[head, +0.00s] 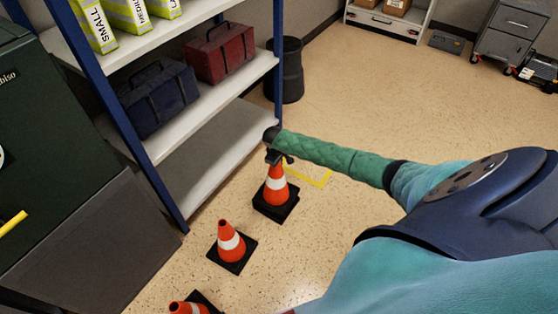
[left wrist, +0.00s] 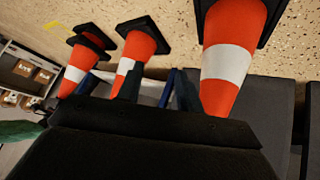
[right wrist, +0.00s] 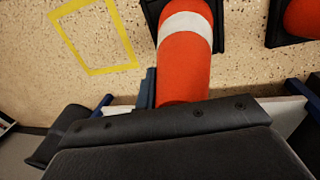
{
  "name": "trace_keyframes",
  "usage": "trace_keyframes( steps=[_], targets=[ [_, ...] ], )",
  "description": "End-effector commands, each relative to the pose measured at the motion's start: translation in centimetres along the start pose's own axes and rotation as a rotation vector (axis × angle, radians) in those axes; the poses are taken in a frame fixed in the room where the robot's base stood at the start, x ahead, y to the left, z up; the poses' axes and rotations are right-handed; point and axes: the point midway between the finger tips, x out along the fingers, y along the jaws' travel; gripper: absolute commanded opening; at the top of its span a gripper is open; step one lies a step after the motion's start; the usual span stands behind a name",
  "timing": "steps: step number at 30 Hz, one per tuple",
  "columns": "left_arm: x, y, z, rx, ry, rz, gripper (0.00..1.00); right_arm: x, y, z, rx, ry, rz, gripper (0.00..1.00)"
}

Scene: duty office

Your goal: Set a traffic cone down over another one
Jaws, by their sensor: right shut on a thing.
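My right gripper (head: 276,160) is shut on the top of an orange cone with a white band (head: 276,190). This cone stands upright, and two black bases show one above the other under it, so it sits over another cone whose body is hidden. The lower base (head: 268,212) is at the floor. The held cone fills the middle of the right wrist view (right wrist: 187,60). A second cone (head: 230,244) stands alone, nearer me, and a third (head: 188,306) is cut off at the bottom edge. My left gripper (left wrist: 158,92) is open and empty, with cones beyond it.
A yellow floor outline (head: 318,180) lies just beyond the stacked cones. A blue-posted shelf (head: 225,150) with a blue bag (head: 158,95) and a red bag (head: 220,52) stands at left. A black bin (head: 290,72) is behind.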

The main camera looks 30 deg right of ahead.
Motion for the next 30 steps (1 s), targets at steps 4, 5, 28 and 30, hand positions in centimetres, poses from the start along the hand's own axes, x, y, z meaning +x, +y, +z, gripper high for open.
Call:
trace_keyframes(
  steps=[4, 5, 28, 30],
  targets=[
    [0.2, -0.1, 0.2, 0.000, 0.000, 0.000, 0.36, 1.1, -0.3, 0.6, -0.001, -0.009, 0.000, 0.00],
    [0.3, -0.1, 0.2, 0.000, 0.000, 0.000, 0.36, 1.2, -0.3, 0.6, -0.001, -0.009, 0.000, 0.00],
    [0.3, -0.1, 0.2, 0.000, 0.001, 0.000, 0.36, 1.2, -1.1, 0.7, -0.004, -0.012, -0.009, 0.31],
    [0.1, 0.0, 0.1, 0.000, 0.001, 0.000, 0.36, 0.5, -1.1, 0.6, -0.005, -0.010, -0.009, 0.31]
  ],
)
